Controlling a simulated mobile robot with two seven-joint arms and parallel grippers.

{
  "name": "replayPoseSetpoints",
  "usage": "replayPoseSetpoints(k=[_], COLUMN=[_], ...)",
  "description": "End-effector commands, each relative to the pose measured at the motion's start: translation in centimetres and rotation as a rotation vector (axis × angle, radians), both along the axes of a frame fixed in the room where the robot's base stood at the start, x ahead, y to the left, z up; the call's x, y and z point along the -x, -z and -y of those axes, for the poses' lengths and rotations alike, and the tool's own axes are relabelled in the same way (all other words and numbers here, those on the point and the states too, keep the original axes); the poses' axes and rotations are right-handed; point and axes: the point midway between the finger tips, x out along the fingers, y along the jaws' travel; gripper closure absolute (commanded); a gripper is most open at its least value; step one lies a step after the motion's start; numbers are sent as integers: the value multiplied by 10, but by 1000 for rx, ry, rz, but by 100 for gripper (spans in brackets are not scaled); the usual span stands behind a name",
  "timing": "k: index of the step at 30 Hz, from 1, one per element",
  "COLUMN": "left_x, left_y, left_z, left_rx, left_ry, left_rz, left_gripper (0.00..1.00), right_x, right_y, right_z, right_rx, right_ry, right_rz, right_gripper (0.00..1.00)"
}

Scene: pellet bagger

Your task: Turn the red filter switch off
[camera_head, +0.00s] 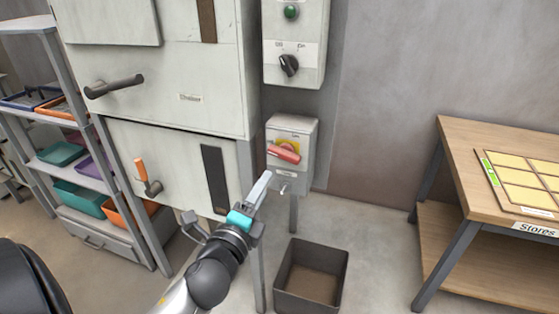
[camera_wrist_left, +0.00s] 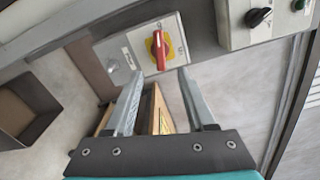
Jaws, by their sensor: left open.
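The red filter switch (camera_head: 284,152) is a red rotary handle on a yellow plate, on a small grey box (camera_head: 306,139) at the side of the cabinet. In the left wrist view the red handle (camera_wrist_left: 158,49) stands just beyond and between the fingertips. My left gripper (camera_head: 264,181) is below and in front of the switch, pointing up at it. Its two fingers (camera_wrist_left: 157,84) are apart with nothing between them, and I see no contact with the handle. My right gripper is not in view.
A black knob (camera_head: 289,65) and a green button (camera_head: 291,12) sit on a panel above. A dark bin (camera_head: 311,277) stands on the floor below. A wooden table (camera_head: 483,184) is at the right, and shelves with trays (camera_head: 76,172) are at the left.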

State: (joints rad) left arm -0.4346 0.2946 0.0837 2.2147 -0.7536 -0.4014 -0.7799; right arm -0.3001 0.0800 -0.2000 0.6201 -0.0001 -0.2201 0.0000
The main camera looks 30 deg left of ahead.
Motion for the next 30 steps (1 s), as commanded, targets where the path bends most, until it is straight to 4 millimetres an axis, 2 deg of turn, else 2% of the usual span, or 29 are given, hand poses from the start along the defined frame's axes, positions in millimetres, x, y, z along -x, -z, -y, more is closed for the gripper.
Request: replayPoseSetpoints(k=[3,18,24,30], left_x=[-19,-91,-108,-113], left_y=[-1,0,1,1], left_z=[-5,-22,-26,-27], left_rx=[-2,0,1,1], left_ry=[0,-2,0,0], left_rz=[1,1,-1,-1], left_gripper=[45,45,45,45], right_x=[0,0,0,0], right_y=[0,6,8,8], right_z=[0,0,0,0], right_rx=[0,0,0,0], right_ry=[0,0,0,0], right_rz=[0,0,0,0], right_gripper=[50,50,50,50])
